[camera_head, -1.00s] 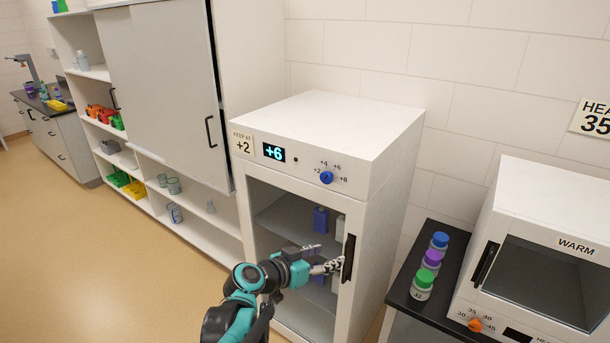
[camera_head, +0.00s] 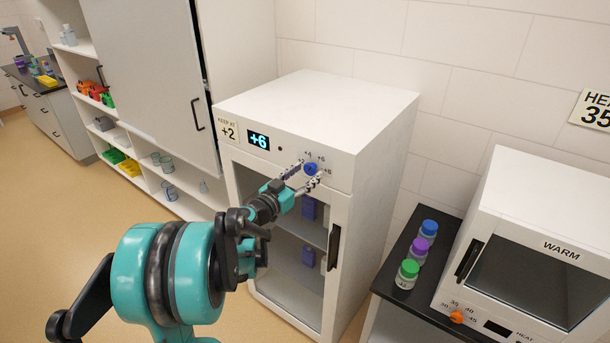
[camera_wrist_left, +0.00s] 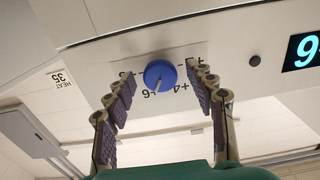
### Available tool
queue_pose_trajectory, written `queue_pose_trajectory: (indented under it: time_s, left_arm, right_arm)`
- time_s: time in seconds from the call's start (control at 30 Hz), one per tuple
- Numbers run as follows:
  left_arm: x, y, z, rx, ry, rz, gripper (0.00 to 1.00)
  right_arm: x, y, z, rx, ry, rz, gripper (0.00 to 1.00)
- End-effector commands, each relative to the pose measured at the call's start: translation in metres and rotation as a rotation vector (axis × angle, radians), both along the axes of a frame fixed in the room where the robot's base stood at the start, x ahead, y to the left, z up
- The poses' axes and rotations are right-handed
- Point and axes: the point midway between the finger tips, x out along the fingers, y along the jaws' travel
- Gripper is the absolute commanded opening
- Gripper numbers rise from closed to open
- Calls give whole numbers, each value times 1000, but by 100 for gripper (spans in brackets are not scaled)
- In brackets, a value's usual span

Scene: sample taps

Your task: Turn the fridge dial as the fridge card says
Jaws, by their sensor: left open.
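The white fridge (camera_head: 355,170) stands in the middle of the head view with its glass door shut. Its card (camera_head: 229,130) reads "KEEP AT +2" and its display (camera_head: 259,140) shows +6. The blue fridge dial (camera_head: 311,170) sits on the top panel among marks; in the left wrist view the dial (camera_wrist_left: 160,74) has its pale pointer near the +6 mark. My left gripper (camera_head: 304,177) is open at the panel. In the left wrist view its fingers (camera_wrist_left: 163,92) stand on either side of the dial, apart from it. My right gripper is not in view.
A dark counter (camera_head: 392,281) to the right holds bottles with blue, purple and green caps. A white warming cabinet (camera_head: 545,220) with an orange dial (camera_head: 457,316) stands beside it. The black fridge door handle (camera_head: 334,247) sticks out below the gripper.

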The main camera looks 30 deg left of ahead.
Motion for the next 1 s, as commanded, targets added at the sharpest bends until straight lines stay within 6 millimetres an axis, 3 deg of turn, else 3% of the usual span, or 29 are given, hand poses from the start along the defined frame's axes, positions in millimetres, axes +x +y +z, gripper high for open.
queue_pose_trajectory:
  time_s: [0.23,0.43,0.77,1.0]
  left_arm:
    - [1,0,0,0,0,0,55]
    - [1,0,0,0,0,0,6]
    - [1,0,0,-24,2,0,6]
    - [1,0,0,-139,11,0,7]
  right_arm:
    - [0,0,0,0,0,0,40]
    - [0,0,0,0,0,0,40]
    - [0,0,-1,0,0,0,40]
    - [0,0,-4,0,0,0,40]
